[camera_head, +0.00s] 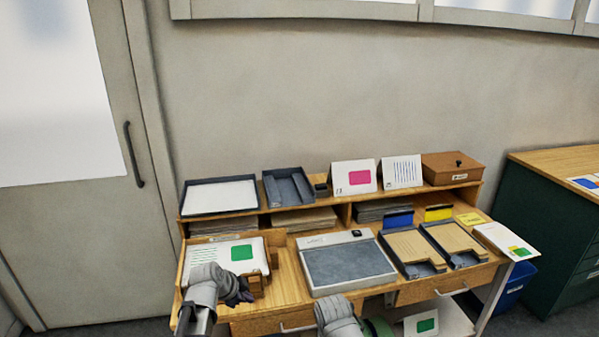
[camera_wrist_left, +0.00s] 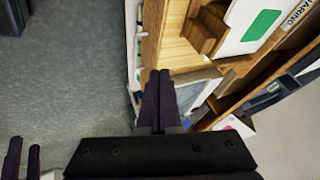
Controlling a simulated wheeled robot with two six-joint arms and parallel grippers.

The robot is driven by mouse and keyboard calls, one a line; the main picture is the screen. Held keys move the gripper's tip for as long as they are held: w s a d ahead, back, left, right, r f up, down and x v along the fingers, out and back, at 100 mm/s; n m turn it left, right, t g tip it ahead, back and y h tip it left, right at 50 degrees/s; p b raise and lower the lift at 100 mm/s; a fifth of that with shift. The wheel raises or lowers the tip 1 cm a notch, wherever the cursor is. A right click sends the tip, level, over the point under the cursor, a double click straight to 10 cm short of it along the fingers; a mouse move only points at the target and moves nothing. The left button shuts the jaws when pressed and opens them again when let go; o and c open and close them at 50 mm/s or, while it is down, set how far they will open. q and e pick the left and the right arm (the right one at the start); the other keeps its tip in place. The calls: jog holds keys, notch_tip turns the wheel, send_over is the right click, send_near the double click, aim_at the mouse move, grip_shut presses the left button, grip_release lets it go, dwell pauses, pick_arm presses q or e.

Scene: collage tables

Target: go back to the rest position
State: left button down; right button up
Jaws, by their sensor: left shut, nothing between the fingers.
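My left gripper (camera_head: 244,298) is at the front left of the wooden desk, just below the tilted card holder. Its dark fingers lie together in the left wrist view (camera_wrist_left: 158,75), shut with nothing between them. A grey part of my other arm (camera_head: 338,316) shows at the bottom middle of the head view, where its fingers are not seen. Two dark finger-like shapes (camera_wrist_left: 22,160) stand at the lower left of the left wrist view; I cannot tell their jaw state.
The desk (camera_head: 290,286) carries a wooden holder with a green-marked card (camera_head: 242,252), a grey-topped panel (camera_head: 350,264) and two dark trays with brown sheets (camera_head: 412,243). A blue bin (camera_head: 514,284) stands at right. Grey floor (camera_wrist_left: 75,70) is open beside the desk.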

pick_arm(q)
jog(key=s+d+f+n+g+y, duration=0.1)
jog(key=s+d+n+g+y, duration=0.1)
jog(key=s+d, duration=0.4)
jog(key=s+d+f+n+g+y, duration=0.2)
jog(key=s+d+n+g, duration=0.2)
jog(key=s, duration=0.8)
jog(key=d+n, duration=0.2)
jog(key=n, duration=0.1)
jog(key=shift+s+d+f, duration=0.15)
jog(key=shift+s+d, duration=0.15)
jog(key=shift+d, duration=0.05)
